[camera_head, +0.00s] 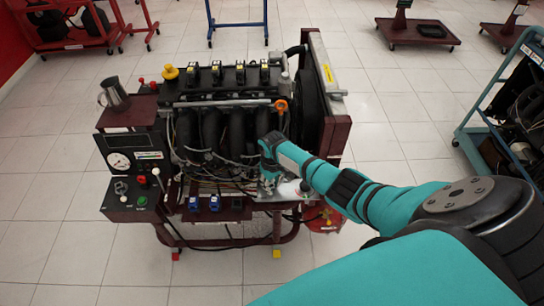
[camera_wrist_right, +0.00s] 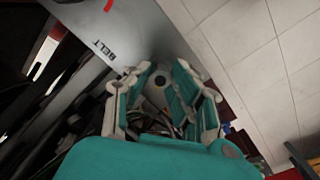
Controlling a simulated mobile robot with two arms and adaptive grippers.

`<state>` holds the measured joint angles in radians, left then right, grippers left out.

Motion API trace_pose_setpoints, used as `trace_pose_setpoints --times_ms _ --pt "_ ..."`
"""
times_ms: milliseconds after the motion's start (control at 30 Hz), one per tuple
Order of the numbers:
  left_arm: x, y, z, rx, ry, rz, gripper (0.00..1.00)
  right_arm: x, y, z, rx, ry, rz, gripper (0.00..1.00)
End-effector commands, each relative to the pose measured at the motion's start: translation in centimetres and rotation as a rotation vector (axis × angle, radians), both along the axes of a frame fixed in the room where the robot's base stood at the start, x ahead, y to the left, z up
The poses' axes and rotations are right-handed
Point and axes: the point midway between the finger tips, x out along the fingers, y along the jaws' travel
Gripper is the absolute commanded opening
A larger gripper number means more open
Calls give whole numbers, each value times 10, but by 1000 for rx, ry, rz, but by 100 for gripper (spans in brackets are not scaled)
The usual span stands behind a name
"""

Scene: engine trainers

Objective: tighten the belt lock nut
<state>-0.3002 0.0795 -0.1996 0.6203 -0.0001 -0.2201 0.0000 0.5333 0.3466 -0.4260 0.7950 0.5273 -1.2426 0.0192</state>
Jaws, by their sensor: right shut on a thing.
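My right gripper (camera_head: 268,168) reaches down at the front right of the engine trainer (camera_head: 225,125). A grey plate marked BELT (camera_wrist_right: 95,70) lies beside the fingers. In the head view the nut is too small and covered to make out. My left gripper is not in view.
A metal jug (camera_head: 114,95) stands on the trainer's left shelf above a gauge panel (camera_head: 135,160). The radiator side (camera_head: 325,90) rises close behind my right gripper. A blue-framed cart (camera_head: 500,110) stands at the right. Tiled floor is open around the trainer.

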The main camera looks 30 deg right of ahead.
Motion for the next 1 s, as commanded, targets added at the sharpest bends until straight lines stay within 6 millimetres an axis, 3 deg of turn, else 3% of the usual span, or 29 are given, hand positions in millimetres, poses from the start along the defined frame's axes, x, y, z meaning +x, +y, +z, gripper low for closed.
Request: trace_pose_setpoints --times_ms 500,1000 --pt "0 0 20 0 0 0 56 0 2 1 3 1 -429 0" --pt "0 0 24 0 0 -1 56 0 1 0 1 0 -585 0"
